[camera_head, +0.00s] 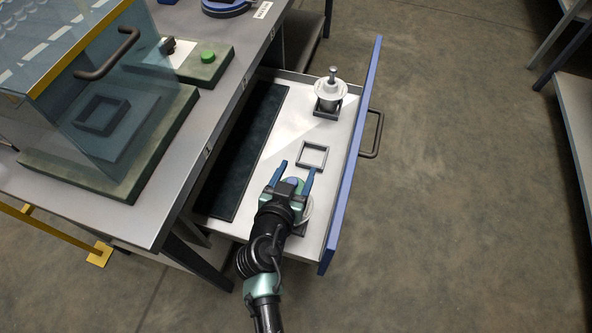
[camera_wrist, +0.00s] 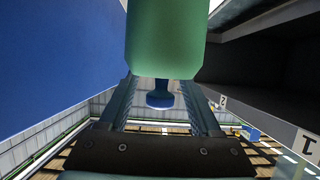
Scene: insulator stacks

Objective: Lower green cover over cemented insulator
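The tinted, see-through cover (camera_head: 128,75) with a dark handle (camera_head: 108,56) stands at upper left on a dark green base (camera_head: 115,180). An empty-looking square frame (camera_head: 102,115) shows through it; I see no insulator there. My gripper (camera_head: 297,170) is over the open drawer, its two blue fingers apart. A white insulator (camera_head: 307,211) is partly hidden beneath my gripper and wrist. In the wrist view, my fingers (camera_wrist: 165,95) spread either side of a blue knob below a green cylindrical shape (camera_wrist: 166,38); I cannot tell what that shape is.
The open drawer (camera_head: 222,228) has a blue front (camera_head: 352,150) and handle. It holds another white insulator (camera_head: 330,90) in a square holder and an empty square frame (camera_head: 313,155). A green button (camera_head: 208,57) is on the table. Floor right of the drawer is clear.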

